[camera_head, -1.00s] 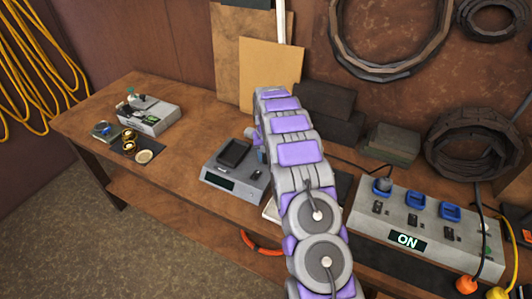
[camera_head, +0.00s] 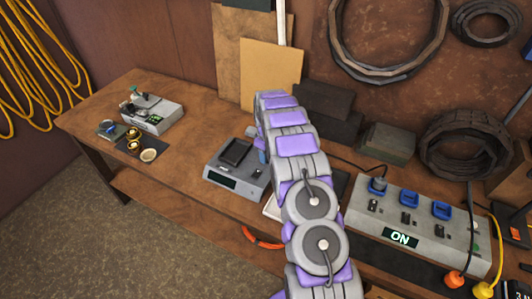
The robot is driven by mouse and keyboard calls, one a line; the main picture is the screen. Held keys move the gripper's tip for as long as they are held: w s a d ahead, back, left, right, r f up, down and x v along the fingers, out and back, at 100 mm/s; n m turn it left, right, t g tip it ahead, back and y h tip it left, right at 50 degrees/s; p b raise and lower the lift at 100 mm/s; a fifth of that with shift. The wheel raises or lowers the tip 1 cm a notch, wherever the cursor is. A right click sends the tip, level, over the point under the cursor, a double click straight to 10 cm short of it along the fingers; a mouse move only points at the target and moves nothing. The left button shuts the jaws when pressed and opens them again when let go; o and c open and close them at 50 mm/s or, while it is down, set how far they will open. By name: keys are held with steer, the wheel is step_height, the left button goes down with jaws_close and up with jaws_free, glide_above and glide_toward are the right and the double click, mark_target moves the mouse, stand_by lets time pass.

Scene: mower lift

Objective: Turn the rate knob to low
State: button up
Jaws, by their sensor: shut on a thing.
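My arm rises through the middle of the view and bends over at its top, above the bench. My gripper is hidden behind the arm, so its jaws and anything between them do not show. I cannot pick out the rate knob with certainty. A grey box (camera_head: 223,182) with a dark display and a dark tray on top stands just left of the arm, which covers its right side. A larger grey unit (camera_head: 455,257) on the right has a display reading "ON", several blue parts and small dark switches. No gripper shows at this unit.
The wooden bench (camera_head: 190,145) has free room left of the grey box. A small device (camera_head: 158,105) and several small round parts lie at its left end. Dark blocks (camera_head: 330,128) stand behind the arm. Orange and yellow cables hang at the right.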

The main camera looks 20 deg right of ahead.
steer(key=shift+n, duration=0.7)
steer(key=o, duration=1)
steer(key=shift+d, duration=0.1)
steer(key=shift+o, duration=0.2)
steer(key=shift+r, duration=0.1)
step_height(320, 180, up, 17)
steer(key=p, duration=0.1)
steer(key=shift+p, duration=0.35)
